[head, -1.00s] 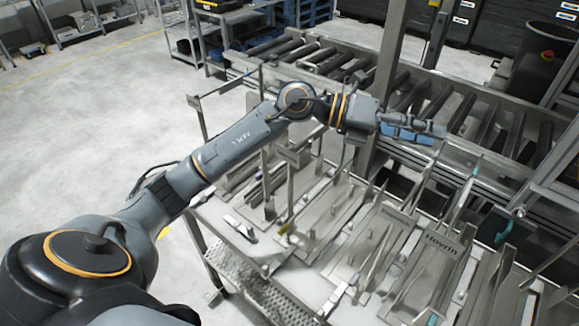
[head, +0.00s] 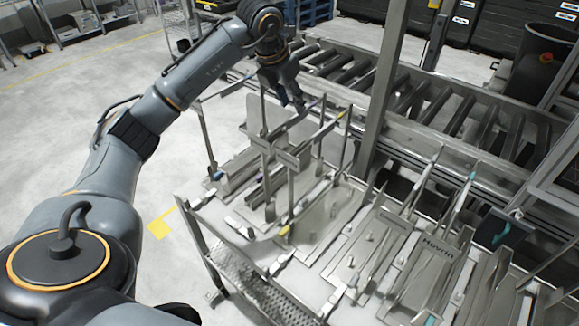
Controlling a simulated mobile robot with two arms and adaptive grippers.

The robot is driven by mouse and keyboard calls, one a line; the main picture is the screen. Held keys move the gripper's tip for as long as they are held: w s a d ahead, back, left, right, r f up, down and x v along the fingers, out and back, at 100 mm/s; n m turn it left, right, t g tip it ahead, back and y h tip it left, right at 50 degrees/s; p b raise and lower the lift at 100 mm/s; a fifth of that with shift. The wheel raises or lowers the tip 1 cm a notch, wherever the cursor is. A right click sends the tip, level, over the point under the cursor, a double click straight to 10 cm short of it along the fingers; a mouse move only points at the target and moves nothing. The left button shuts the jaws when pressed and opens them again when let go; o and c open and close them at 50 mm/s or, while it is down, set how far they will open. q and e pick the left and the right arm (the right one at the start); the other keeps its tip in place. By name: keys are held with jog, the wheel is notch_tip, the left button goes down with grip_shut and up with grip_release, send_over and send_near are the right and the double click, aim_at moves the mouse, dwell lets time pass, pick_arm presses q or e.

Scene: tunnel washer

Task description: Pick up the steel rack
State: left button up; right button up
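Several steel racks with upright posts and flat bars stand on a metal table. One steel rack (head: 243,160) is at the table's far left, its posts rising below my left gripper. Another steel rack (head: 437,247), with "Hovrin" lettering, is at the right. I cannot tell which rack the task names. My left gripper (head: 291,101) points down over the far-left rack, close to the tops of its posts. I cannot tell whether it touches them or whether its fingers are open. My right gripper is not in view.
A roller conveyor (head: 450,100) runs behind the table, with a steel column (head: 387,85) at its front edge. A perforated ledge (head: 262,297) lines the table's near left side. The floor (head: 90,85) at left is clear. A dark bin (head: 545,60) stands at back right.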

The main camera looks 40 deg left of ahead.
aim_at(298, 121)
pick_arm(q)
jog(key=x, duration=0.2)
jog(key=shift+w+f+p, duration=0.1)
jog(key=shift+f+p, duration=0.15)
jog(key=shift+p, duration=0.05)
jog(key=shift+f, duration=0.25)
jog(key=p+x, duration=0.3)
jog(key=x, duration=0.1)
jog(key=shift+d+f, duration=0.15)
jog(key=shift+w+f, duration=0.1)
jog(key=shift+f, duration=0.2)
grip_shut()
jog(key=shift+r, duration=0.3)
jog(key=shift+w+f, duration=0.1)
jog(key=shift+w, duration=0.05)
